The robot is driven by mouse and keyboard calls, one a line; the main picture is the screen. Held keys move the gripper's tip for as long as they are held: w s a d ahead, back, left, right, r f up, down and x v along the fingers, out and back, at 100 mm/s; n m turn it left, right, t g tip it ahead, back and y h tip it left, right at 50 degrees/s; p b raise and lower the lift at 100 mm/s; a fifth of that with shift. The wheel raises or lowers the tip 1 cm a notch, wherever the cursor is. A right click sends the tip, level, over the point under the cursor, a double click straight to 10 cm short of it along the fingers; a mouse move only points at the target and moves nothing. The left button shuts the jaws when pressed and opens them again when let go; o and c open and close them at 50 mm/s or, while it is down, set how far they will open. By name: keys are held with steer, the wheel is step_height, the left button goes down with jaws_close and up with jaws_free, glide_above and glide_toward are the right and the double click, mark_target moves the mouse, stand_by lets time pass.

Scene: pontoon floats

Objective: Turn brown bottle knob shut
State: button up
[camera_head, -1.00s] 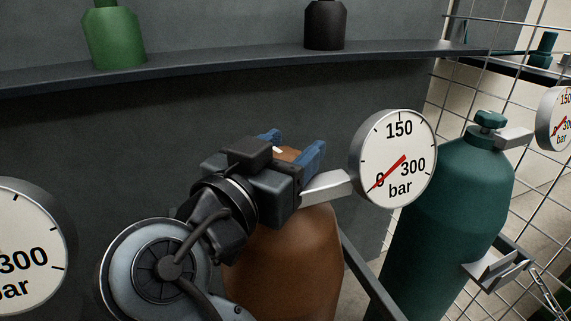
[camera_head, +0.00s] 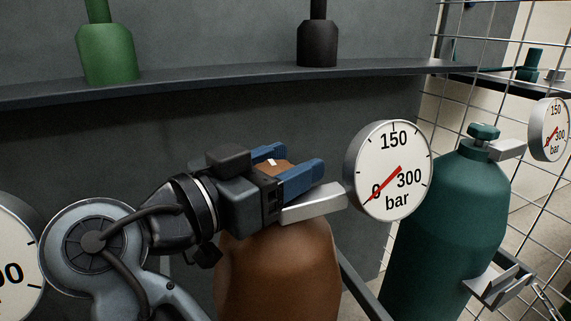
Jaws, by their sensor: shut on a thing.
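The brown bottle (camera_head: 280,270) stands upright in the lower middle of the head view. Its brown knob (camera_head: 273,169) shows at the top with a small white mark on it. My gripper (camera_head: 296,168) is shut on the knob, with one blue finger on its far side and one on its near side. The gripper body hides the knob's left part and the bottle's neck. A grey valve outlet (camera_head: 313,203) leads right from the neck to a round gauge (camera_head: 393,171), whose red needle points to the lower left, near 0.
A teal bottle (camera_head: 447,230) with its own knob and gauge (camera_head: 550,130) stands at the right, before a wire mesh. Another gauge (camera_head: 15,250) is cut off at the left edge. A dark shelf (camera_head: 220,85) behind carries a green bottle (camera_head: 106,52) and a black bottle (camera_head: 318,42).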

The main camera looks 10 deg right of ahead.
steer(key=o, duration=0.9)
steer(key=shift+t, duration=0.3)
